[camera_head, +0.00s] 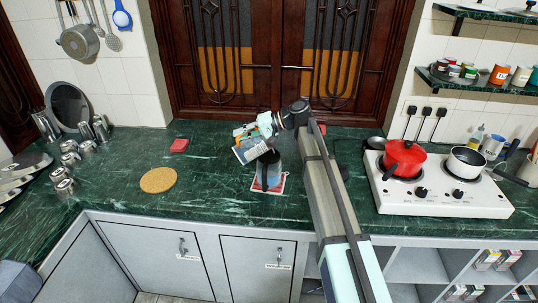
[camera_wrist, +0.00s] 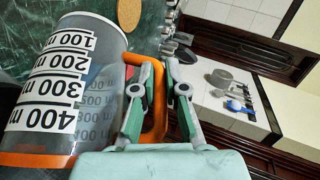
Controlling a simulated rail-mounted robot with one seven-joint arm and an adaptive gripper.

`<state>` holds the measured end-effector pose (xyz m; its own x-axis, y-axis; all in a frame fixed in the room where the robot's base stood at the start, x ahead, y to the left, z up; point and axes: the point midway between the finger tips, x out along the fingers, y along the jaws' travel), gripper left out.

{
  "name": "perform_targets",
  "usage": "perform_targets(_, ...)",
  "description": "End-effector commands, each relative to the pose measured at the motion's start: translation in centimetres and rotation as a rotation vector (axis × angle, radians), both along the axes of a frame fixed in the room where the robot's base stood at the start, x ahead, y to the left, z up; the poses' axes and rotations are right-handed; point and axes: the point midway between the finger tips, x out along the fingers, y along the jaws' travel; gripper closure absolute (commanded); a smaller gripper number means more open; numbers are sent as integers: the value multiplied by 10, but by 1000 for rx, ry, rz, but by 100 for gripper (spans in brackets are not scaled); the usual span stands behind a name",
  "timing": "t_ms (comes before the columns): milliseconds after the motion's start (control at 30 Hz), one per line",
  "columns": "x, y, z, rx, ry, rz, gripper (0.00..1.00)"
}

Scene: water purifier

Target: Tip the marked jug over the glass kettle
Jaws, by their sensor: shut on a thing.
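The marked jug (camera_wrist: 75,85) is a clear grey cylinder with black 100 to 400 ml labels, an orange rim and an orange handle. My gripper (camera_wrist: 156,80) is shut on the handle, one finger on each side. In the head view my gripper (camera_head: 265,123) holds the jug (camera_head: 250,149) tilted, well off the counter. The glass kettle (camera_head: 270,172) stands upright on a red and white mat (camera_head: 258,187), just below and right of the jug and partly hidden by it. I cannot tell whether any liquid is flowing.
A round cork mat (camera_head: 158,180) and a red block (camera_head: 179,146) lie left on the green counter (camera_head: 215,200). Metal cups (camera_head: 70,160) stand further left. A white stove (camera_head: 440,195) with a red pot (camera_head: 404,158) and a white pan (camera_head: 467,161) is right of my arm.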

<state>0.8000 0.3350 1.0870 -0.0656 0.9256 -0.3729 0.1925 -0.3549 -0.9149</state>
Motion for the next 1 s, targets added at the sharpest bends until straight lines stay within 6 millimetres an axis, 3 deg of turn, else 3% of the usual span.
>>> perform_targets(1000,1,-3,1,27,14,0,100)
